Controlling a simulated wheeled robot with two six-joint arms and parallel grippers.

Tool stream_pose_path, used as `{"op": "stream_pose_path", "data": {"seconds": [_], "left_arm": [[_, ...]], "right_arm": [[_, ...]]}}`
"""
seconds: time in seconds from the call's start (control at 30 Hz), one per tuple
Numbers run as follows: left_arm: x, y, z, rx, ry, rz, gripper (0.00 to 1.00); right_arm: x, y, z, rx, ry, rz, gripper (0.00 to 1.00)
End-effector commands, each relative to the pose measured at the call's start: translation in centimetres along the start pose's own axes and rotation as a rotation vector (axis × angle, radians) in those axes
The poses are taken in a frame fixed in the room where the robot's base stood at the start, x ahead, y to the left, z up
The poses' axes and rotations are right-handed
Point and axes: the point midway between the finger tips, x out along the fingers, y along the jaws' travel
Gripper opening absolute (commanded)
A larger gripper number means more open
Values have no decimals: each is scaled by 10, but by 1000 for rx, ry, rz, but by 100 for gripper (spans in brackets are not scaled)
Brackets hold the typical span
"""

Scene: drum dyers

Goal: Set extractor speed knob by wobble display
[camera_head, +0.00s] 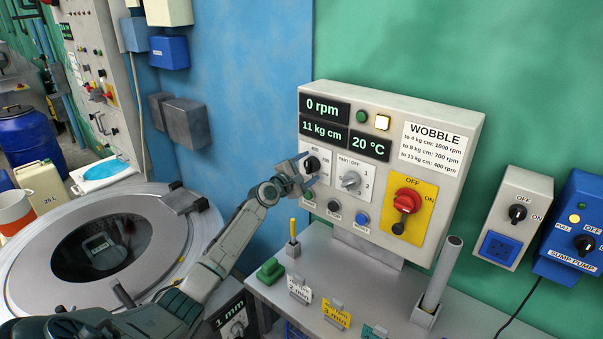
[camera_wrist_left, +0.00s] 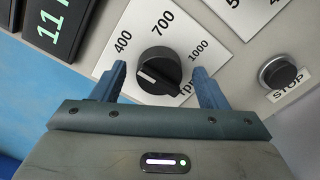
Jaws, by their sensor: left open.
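The black speed knob (camera_head: 312,163) sits on a white plate at the panel's left. In the left wrist view the knob (camera_wrist_left: 158,70) is ringed by 400, 700 and 1000. Its white line shows on its left part, below the 400 side. My left gripper (camera_head: 303,172) is open, one finger on each side of the knob; in the wrist view (camera_wrist_left: 162,85) gaps show between knob and fingers. The wobble display (camera_head: 322,131) reads 11 kg cm. The wobble chart (camera_head: 434,148) lists to 13 kg cm: 400 rpm. My right gripper is out of view.
The speed display (camera_head: 324,107) reads 0 rpm. A second knob (camera_head: 350,181), stop button (camera_head: 334,206) and red rotary switch (camera_head: 407,200) are close by. The round drum machine (camera_head: 40,285) stands at left. A shelf with tags and a metal tube (camera_head: 443,272) lies below.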

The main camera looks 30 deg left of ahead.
Motion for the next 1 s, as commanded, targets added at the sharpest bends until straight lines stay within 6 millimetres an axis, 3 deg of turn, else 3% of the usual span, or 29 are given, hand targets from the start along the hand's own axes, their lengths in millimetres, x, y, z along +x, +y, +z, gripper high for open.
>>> {"op": "stream_pose_path", "data": {"seconds": [0.6, 1.0], "left_arm": [[-93, -1, -2, 5, 2, -2, 67], [-106, -1, 0, 0, 0, -1, 67]], "right_arm": [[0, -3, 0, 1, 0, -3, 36], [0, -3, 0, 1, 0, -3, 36]]}}
